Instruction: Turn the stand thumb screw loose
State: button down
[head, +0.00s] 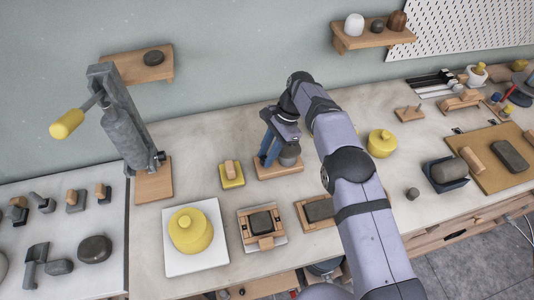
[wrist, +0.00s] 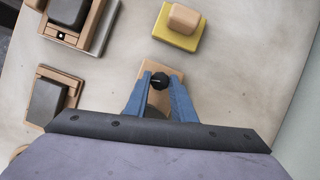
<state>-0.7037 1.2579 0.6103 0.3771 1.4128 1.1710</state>
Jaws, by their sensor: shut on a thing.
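The stand has a wooden base (head: 279,171), which also shows in the wrist view (wrist: 162,66). A grey rounded body (head: 289,155) stands on it, largely covered by my arm and fingers. The thumb screw is a small black knob (wrist: 159,81) between my blue fingertips in the wrist view. My gripper (head: 268,160) points down over the stand and is shut on this knob; it also shows in the wrist view (wrist: 161,77). In the head view the knob is hidden behind the fingers. I cannot tell how loose the screw is.
A yellow block with a wooden top (head: 231,182) lies left of the stand. Wooden holders with dark blocks (head: 260,221) lie in front. A tall grey lever press (head: 125,125) stands to the left. A yellow round pot (head: 381,143) is to the right, beyond my arm.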

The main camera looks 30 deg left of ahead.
jog(key=c, duration=1.5)
grip_release()
jog(key=shift+w+r+b, duration=0.2)
jog(key=shift+r+b, duration=0.1)
jog(key=shift+r, duration=0.1)
jog(key=shift+p+v, duration=1.5)
jog(key=shift+v, duration=1.75)
jog(key=shift+s, duration=0.1)
